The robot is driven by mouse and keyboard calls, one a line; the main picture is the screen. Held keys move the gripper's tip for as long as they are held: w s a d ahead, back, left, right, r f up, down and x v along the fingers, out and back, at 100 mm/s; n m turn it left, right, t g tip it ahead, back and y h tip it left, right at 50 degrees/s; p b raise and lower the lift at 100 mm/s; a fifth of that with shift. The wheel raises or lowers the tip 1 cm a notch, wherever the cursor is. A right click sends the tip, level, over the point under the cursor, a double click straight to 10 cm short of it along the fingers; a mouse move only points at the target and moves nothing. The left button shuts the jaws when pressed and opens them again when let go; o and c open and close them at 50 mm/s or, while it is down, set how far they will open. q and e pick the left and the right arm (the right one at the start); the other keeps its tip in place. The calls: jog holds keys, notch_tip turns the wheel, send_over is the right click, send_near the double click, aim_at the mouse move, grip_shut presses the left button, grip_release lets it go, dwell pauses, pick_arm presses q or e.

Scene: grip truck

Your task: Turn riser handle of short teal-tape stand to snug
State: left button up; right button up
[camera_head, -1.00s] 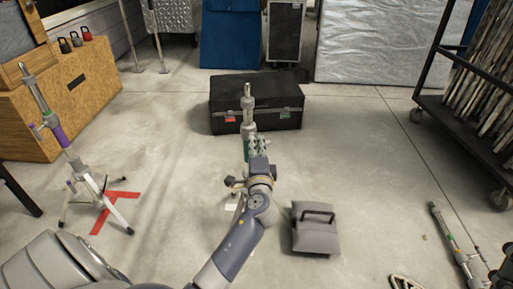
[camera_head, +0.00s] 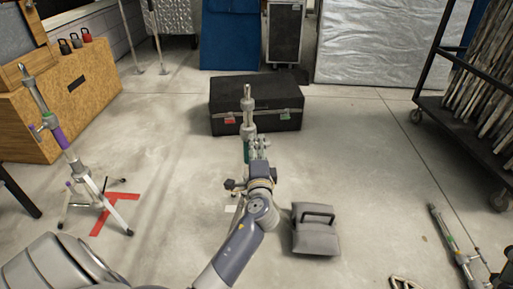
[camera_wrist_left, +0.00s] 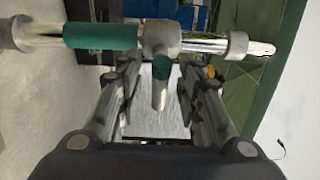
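The short stand (camera_head: 249,104) with teal tape stands upright in front of the black case. Its lower part is hidden behind my arm in the head view. In the left wrist view the stand lies across the top of the picture, with the teal tape band (camera_wrist_left: 100,36) left of a metal collar (camera_wrist_left: 160,37). The riser handle (camera_wrist_left: 160,92), teal near the collar and grey at its end, sticks out from the collar. My left gripper (camera_head: 258,143) is open at the stand. Its fingers (camera_wrist_left: 160,80) sit either side of the handle, with visible gaps. My right gripper is not in view.
A black case (camera_head: 281,112) is behind the stand. A grey sandbag (camera_head: 315,238) lies right of my arm. A purple-taped stand (camera_head: 59,135) is at left by a red floor mark (camera_head: 118,205). Another stand (camera_head: 455,245) lies at lower right. Floor between is clear.

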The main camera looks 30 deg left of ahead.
pick_arm(q)
jog(key=v, duration=1.1)
jog(key=shift+s+d, duration=0.15)
